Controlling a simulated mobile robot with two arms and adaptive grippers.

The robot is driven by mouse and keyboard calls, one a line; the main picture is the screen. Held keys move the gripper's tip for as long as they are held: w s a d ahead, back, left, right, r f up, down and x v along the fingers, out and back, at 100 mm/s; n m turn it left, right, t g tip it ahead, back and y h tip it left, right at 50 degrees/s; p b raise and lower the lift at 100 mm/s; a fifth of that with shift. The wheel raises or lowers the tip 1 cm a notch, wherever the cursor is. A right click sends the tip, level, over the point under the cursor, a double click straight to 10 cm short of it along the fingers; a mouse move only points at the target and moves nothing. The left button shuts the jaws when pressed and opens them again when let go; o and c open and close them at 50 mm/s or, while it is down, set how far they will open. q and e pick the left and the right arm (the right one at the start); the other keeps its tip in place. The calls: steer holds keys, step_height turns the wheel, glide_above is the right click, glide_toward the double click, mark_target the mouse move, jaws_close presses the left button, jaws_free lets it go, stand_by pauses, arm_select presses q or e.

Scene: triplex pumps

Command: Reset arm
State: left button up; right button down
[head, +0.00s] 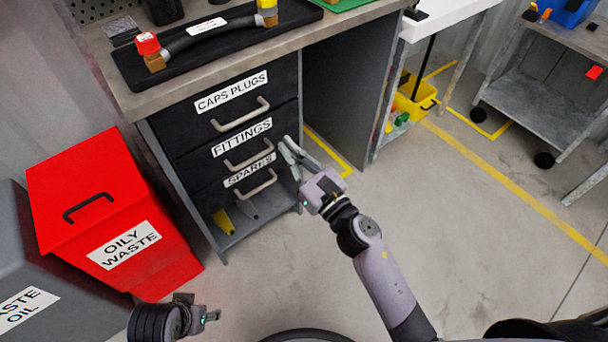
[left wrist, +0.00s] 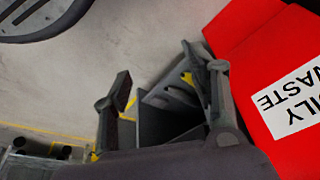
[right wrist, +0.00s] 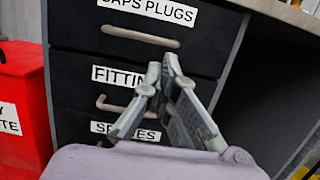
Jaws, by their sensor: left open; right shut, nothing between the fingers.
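My right gripper (head: 288,150) is shut and empty, just right of the drawer cabinet's front in the head view. In the right wrist view its fingers (right wrist: 163,72) meet in front of the drawers, near the FITTINGS label, without visibly holding a handle. My left gripper (head: 208,316) is low at the bottom of the head view, right of the red OILY WASTE bin (head: 115,212). In the left wrist view its fingers (left wrist: 165,75) stand open and empty, with the red bin (left wrist: 265,70) to the right. Its full reach is partly cut off in the head view.
A black tray (head: 180,73) with a capped hose lies on the bench. A grey bin (head: 62,290) stands at the left.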

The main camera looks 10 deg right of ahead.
arm_select(q)
steer(key=v, duration=0.3)
steer(key=shift+w+r+b, duration=0.1)
steer(key=shift+r+b, duration=0.1)
steer(key=shift+b, duration=0.15)
arm_select(e)
steer(key=v, duration=0.5)
